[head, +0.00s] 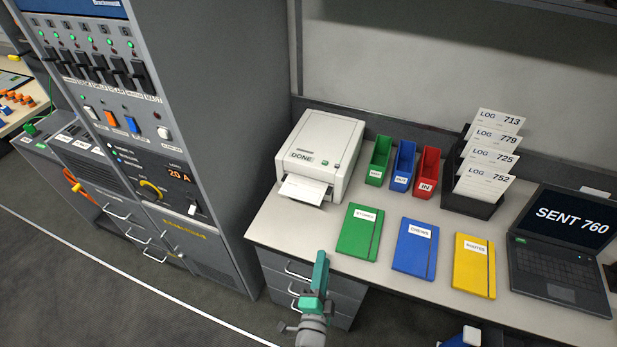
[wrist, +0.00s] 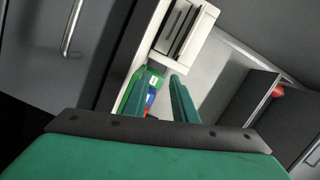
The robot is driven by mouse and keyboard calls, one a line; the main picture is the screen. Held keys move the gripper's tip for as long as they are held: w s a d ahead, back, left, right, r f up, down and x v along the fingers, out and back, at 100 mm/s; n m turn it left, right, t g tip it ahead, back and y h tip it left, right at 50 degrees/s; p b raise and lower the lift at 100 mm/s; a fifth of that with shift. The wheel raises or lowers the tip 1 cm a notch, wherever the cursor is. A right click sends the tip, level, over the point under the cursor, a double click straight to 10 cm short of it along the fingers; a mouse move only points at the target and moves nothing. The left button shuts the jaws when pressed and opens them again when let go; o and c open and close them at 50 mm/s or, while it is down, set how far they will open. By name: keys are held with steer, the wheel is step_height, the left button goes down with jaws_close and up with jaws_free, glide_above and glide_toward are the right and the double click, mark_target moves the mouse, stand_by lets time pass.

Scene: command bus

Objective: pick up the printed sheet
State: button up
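The printed sheet (head: 302,189) is white with faint print. In the head view it sticks out of the front slot of the off-white printer (head: 325,148), whose label reads DONE. My gripper (head: 320,268) has green fingers and is in front of the desk's near edge, apart from the sheet and nearer to me. In the wrist view the gripper's two fingers (wrist: 160,98) stand apart with nothing between them. The printer (wrist: 206,28) shows beyond them at the top; I cannot make out the sheet there.
Green, blue and yellow notebooks (head: 360,231) lie along the desk front. Green, blue and red bins (head: 378,161) stand right of the printer. A black rack (head: 470,203) holds log cards. A laptop (head: 560,250) reads SENT 760. A tall grey cabinet (head: 215,120) stands close on the left.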

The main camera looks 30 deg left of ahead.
mark_target(308, 198)
steer(key=w+a+r+y, duration=0.1)
steer(key=a, duration=0.2)
steer(key=w+a+r+m+y, duration=0.1)
steer(key=w+a, duration=0.1)
steer(key=a, duration=0.1)
steer(key=w+a+y, duration=0.1)
steer(key=w+a, duration=0.1)
steer(key=a, duration=0.1)
steer(key=shift+w+a+r+m+g, duration=0.1)
steer(key=shift+a+r+m+g, duration=0.2)
steer(key=shift+a+r+g, duration=0.1)
steer(key=x, duration=0.4)
steer(key=shift+w+a+r, duration=0.1)
steer(key=shift+w, duration=0.3)
steer(key=shift+w+a, duration=0.25)
steer(key=shift+w, duration=0.05)
steer(key=shift+a, duration=0.25)
steer(key=w, duration=0.2)
steer(key=w+a, duration=0.1)
steer(key=w, duration=0.1)
steer(key=shift+w+r, duration=0.1)
steer(key=shift+r, duration=0.25)
steer(key=shift+w+a, duration=0.25)
steer(key=shift+a, duration=0.1)
jaws_close()
steer(key=shift+w, duration=0.15)
